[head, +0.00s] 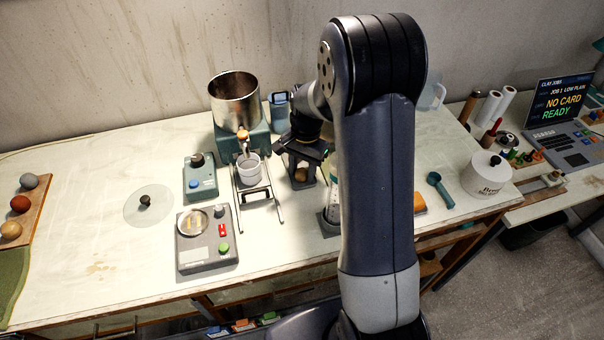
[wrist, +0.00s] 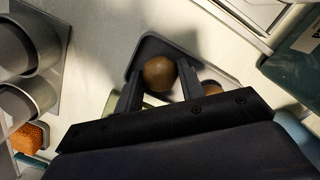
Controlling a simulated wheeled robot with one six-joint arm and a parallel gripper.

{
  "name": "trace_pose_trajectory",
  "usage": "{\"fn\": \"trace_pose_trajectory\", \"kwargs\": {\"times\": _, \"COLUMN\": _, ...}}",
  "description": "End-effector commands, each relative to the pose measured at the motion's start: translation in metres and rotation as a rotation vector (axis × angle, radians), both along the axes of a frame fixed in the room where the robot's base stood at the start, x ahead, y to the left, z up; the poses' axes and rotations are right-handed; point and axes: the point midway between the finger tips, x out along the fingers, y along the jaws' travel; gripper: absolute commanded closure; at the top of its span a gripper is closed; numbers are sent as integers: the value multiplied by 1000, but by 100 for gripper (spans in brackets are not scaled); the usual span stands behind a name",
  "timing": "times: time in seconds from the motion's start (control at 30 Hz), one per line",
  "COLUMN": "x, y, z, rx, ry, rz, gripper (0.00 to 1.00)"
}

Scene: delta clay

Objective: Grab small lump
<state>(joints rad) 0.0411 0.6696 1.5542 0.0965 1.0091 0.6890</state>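A round brown lump (wrist: 159,73) lies in a dark tray (wrist: 150,44) in the wrist view. A second brown lump (wrist: 211,88) shows partly behind the right finger. My gripper (wrist: 160,72) is open, with its two fingers on either side of the first lump; I cannot tell whether they touch it. In the head view my gripper (head: 305,152) points down over the dark tray (head: 293,184), where a brown lump (head: 301,175) shows. The rest of the tray is partly hidden by my gripper. I cannot tell the lumps' sizes apart surely.
A metal hopper machine (head: 236,125) with a white cup (head: 249,168) stands left of the tray. A scale (head: 206,240) and a blue-button box (head: 201,178) are farther left. Grey cylinders (wrist: 30,95) stand left in the wrist view, near an orange block (wrist: 29,137).

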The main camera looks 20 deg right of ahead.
Motion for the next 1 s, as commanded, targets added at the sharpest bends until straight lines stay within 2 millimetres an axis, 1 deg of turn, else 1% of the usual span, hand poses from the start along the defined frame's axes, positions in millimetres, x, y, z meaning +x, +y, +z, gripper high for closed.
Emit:
{"fn": "trace_pose_trajectory", "kwargs": {"times": 0.03, "x": 0, "y": 0, "z": 0, "rx": 0, "ry": 0, "rz": 0, "gripper": 73}}
{"fn": "trace_pose_trajectory", "kwargs": {"times": 0.2, "x": 0, "y": 0, "z": 0, "rx": 0, "ry": 0, "rz": 0, "gripper": 86}}
{"fn": "trace_pose_trajectory", "kwargs": {"times": 0.4, "x": 0, "y": 0, "z": 1, "rx": 0, "ry": -1, "rz": 0, "gripper": 86}}
{"fn": "trace_pose_trajectory", "kwargs": {"times": 0.5, "x": 1, "y": 0, "z": 6, "rx": 0, "ry": -3, "rz": 0, "gripper": 86}}
{"fn": "trace_pose_trajectory", "kwargs": {"times": 0.57, "x": 1, "y": 0, "z": 14, "rx": 0, "ry": -6, "rz": 0, "gripper": 86}}
{"fn": "trace_pose_trajectory", "kwargs": {"times": 0.63, "x": 1, "y": 0, "z": 26, "rx": -1, "ry": -6, "rz": 0, "gripper": 86}}
{"fn": "trace_pose_trajectory", "kwargs": {"times": 0.8, "x": 1, "y": 0, "z": 61, "rx": 0, "ry": -6, "rz": 1, "gripper": 86}}
{"fn": "trace_pose_trajectory", "kwargs": {"times": 0.9, "x": 1, "y": 0, "z": 79, "rx": -1, "ry": -5, "rz": 1, "gripper": 86}}
{"fn": "trace_pose_trajectory", "kwargs": {"times": 1.0, "x": 1, "y": 0, "z": 92, "rx": 1, "ry": -4, "rz": 0, "gripper": 86}}
